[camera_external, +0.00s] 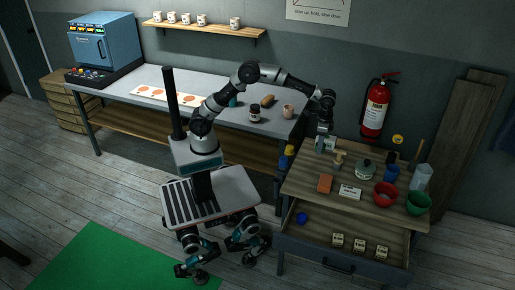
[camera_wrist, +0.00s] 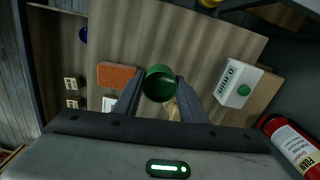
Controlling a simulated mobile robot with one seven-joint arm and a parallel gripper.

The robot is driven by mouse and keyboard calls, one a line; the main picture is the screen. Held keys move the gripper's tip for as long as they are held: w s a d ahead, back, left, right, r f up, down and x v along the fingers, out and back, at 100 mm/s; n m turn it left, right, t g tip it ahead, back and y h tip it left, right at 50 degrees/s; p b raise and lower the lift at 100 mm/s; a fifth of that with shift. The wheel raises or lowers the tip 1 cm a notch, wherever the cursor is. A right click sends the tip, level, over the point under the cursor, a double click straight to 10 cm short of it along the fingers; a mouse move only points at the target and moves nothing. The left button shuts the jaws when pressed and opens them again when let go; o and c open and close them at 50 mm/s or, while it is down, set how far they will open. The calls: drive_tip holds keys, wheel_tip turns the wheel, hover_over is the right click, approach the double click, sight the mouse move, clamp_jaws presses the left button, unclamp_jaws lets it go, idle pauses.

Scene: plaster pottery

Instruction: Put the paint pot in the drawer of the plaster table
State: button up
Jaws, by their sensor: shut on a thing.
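My gripper (camera_wrist: 158,98) is shut on a small green cylindrical pot, which I take to be the paint pot (camera_wrist: 160,83), seen from above between the fingertips. In the external view my gripper (camera_external: 325,130) hangs over the back left of the wooden plaster table (camera_external: 308,177); the pot is hard to make out there. The table's drawer (camera_external: 318,226) is pulled open at the front. A blue round thing (camera_external: 301,218) lies at its left, and several small labelled boxes (camera_external: 359,245) stand at its right. The drawer also shows at the left of the wrist view.
A white timer (camera_wrist: 239,83) is near my gripper. The drawer's middle has free room.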

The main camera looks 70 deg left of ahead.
drive_tip(key=s+d+m+b, duration=0.1)
drive_tip(key=s+d+m, duration=0.2)
drive_tip(key=s+d, duration=1.05)
drive_tip(key=m+b, duration=0.1)
drive_tip(key=m, duration=0.2)
hover_over(293, 232)
drive_tip(key=s+d, duration=0.2)
drive_tip(key=f, duration=0.8)
drive_tip(key=f+b, duration=0.1)
drive_tip(key=f, duration=1.6)
drive_tip(key=shift+w+d+f, duration=0.15)
drive_tip(key=shift+w+f, duration=0.05)
drive_tip(key=shift+w, duration=0.1)
drive_tip(key=shift+f+b, duration=0.2)
drive_tip(key=shift+b, duration=0.15)
drive_tip(key=o, duration=0.8)
wheel_tip(293, 232, up, 12)
drive_tip(key=p, duration=0.2)
drive_tip(key=shift+r, duration=0.2)
drive_tip(key=shift+o, duration=0.4)
